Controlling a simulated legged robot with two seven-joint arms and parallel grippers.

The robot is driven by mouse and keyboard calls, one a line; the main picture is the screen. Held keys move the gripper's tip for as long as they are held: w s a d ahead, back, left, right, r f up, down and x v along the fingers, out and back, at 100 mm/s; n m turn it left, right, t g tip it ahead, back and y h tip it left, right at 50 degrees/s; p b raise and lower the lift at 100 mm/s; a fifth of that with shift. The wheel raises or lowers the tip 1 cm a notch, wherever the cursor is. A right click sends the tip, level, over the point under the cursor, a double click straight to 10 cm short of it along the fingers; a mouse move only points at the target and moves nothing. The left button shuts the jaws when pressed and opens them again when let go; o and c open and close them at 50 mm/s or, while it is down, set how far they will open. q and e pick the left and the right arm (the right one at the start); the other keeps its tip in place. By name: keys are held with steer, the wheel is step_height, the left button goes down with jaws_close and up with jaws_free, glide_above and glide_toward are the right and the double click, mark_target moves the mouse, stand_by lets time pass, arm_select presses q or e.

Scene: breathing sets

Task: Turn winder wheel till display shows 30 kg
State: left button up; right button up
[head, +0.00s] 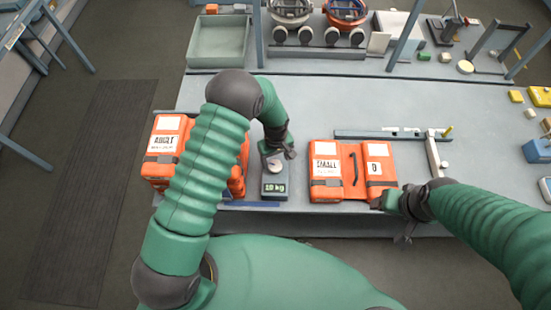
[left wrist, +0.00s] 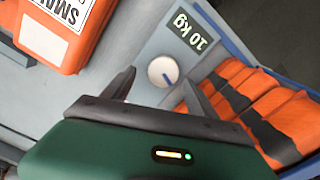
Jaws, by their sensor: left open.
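The winder wheel (head: 274,167) is a small pale round knob on a grey unit on the table. It also shows in the left wrist view (left wrist: 163,71), with a dark mark on its face. The display (head: 275,188) beside it reads 10 kg, and the same reading shows in the left wrist view (left wrist: 189,31). My left gripper (head: 277,152) is open over the unit. In the left wrist view its fingers lie on either side of the wheel; contact is not clear. My right gripper (head: 396,205) is at the table's front edge, beside the orange SMALL pack.
An orange ADULT pack (head: 166,142) lies left of the unit, partly behind my left arm. The orange SMALL pack (head: 326,171) lies to its right. A grey bar (head: 390,134) lies behind that pack. A green tray (head: 218,42) and helmets (head: 291,12) stand at the back.

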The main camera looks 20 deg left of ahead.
mark_target(275, 166)
arm_select(q)
steer(key=shift+a+f, duration=0.2)
steer(key=shift+f, duration=0.95)
steer(key=shift+s+a+f, duration=0.1)
steer(key=shift+s+f, duration=0.05)
steer(key=shift+f, duration=0.05)
steer(key=shift+d, duration=0.2)
steer(key=c, duration=0.8)
steer(key=shift+a, duration=0.1)
steer(key=c, duration=0.6)
arm_select(e)
steer(key=shift+s+a+r, duration=0.15)
steer(key=shift+a+r, duration=0.15)
steer(key=shift+r, duration=0.15)
arm_select(q)
steer(key=shift+o, duration=0.2)
